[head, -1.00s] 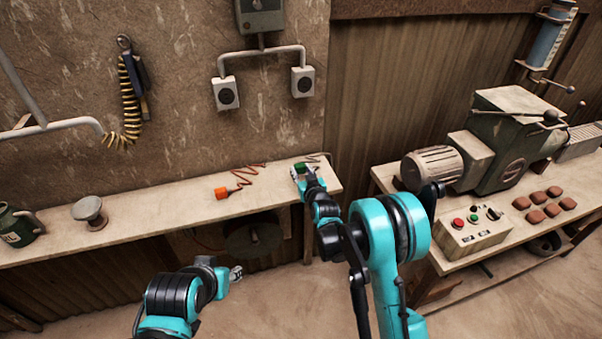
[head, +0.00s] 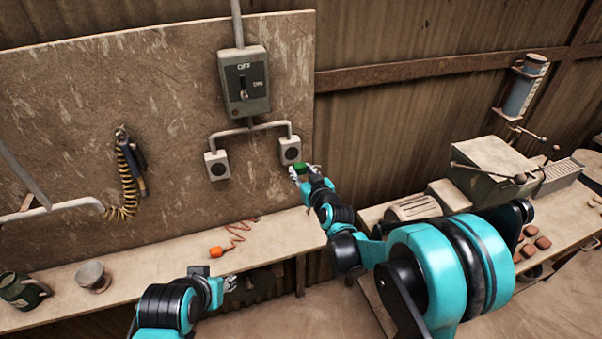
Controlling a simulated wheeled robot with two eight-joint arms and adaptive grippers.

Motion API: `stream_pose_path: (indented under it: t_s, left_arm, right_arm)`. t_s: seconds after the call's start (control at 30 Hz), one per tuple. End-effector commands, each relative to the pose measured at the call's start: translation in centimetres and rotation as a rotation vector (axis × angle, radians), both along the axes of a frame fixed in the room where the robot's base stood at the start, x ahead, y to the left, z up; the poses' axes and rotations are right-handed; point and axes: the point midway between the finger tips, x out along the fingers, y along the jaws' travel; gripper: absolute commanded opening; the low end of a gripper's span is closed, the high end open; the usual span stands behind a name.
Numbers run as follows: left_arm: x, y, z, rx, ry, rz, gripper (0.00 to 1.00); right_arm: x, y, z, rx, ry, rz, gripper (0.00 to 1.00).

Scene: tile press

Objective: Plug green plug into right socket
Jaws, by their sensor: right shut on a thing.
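The green plug (head: 301,170) is in my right gripper (head: 302,173), which is shut on it. The gripper holds it above the shelf, just below and slightly right of the right socket (head: 290,150). In the picture the plug is close to the socket's lower edge; I cannot tell how far it stands off the wall. The right socket is a pale box with a dark round face. My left gripper (head: 229,284) is low in front of the shelf edge, away from the plug; its fingers are too small to read.
The left socket (head: 217,165) hangs beside the right one, below a switch box (head: 244,82). A green can (head: 22,291) stands at far left. The press (head: 495,165) stands at right.

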Motion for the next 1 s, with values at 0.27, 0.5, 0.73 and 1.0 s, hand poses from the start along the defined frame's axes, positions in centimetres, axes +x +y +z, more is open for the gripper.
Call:
stream_pose_path:
  t_s: [0.27,0.5,0.73,1.0]
  left_arm:
    - [0.0,0.0,0.3,0.000,0.000,0.000,0.40]
    - [0.0,0.0,0.6,0.000,0.000,0.000,0.40]
    - [0.0,0.0,0.8,0.000,0.000,0.000,0.40]
    - [0.0,0.0,0.8,0.000,0.000,0.000,0.40]
  right_arm:
    - [2.3,0.8,0.0,0.001,0.000,0.001,0.00]
    - [4.3,1.4,0.0,0.000,0.000,0.000,0.00]
    - [5.2,1.7,-0.1,0.001,0.000,0.000,0.00]
    - [5.3,1.7,-0.1,0.001,0.000,0.000,0.00]
